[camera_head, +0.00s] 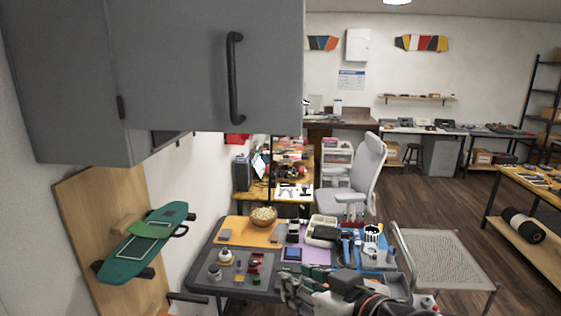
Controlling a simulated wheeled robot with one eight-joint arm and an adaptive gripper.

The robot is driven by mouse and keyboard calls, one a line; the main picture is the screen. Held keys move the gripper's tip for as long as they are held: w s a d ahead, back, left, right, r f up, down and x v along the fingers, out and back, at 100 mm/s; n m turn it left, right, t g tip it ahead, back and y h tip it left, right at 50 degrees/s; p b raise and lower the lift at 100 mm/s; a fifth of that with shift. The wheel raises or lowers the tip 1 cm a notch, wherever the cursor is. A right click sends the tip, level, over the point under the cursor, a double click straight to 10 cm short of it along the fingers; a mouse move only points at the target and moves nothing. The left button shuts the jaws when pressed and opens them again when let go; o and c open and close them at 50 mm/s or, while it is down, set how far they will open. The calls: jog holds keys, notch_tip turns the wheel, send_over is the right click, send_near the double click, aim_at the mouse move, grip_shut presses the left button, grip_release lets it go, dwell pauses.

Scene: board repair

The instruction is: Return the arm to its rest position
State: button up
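My arm comes in from the bottom edge of the head view, right of centre. My gripper (288,282) shows at the arm's left end, in front of and over the near edge of the worktable (200,283). Its fingers are small and partly overlapped in this view, so I cannot tell if they are open or shut. I see no object clearly held in it. The arm hides part of the table's near right side.
A grey cabinet (180,70) with a black handle hangs close at upper left. A green skateboard (135,250) is mounted on a wooden panel. The table carries a bowl (263,216), small parts and tools.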

jog(key=s+d+f+m+g+h+b, duration=0.2)
jog(key=d+f+b, duration=0.3)
jog(key=d+f, duration=0.3)
jog(key=s+d+f+m+g+h+b, duration=0.1)
jog(key=d+f+m+g+h+b, duration=0.1)
jog(key=d+f, duration=0.6)
notch_tip(320, 180, down, 5)
jog(key=m+h+b, duration=0.1)
jog(key=h+b, duration=0.1)
jog(key=b, duration=0.1)
jog(key=shift+s+d+m+h, duration=0.2)
jog(key=shift+s+m+h, duration=0.1)
jog(key=shift+s, duration=0.1)
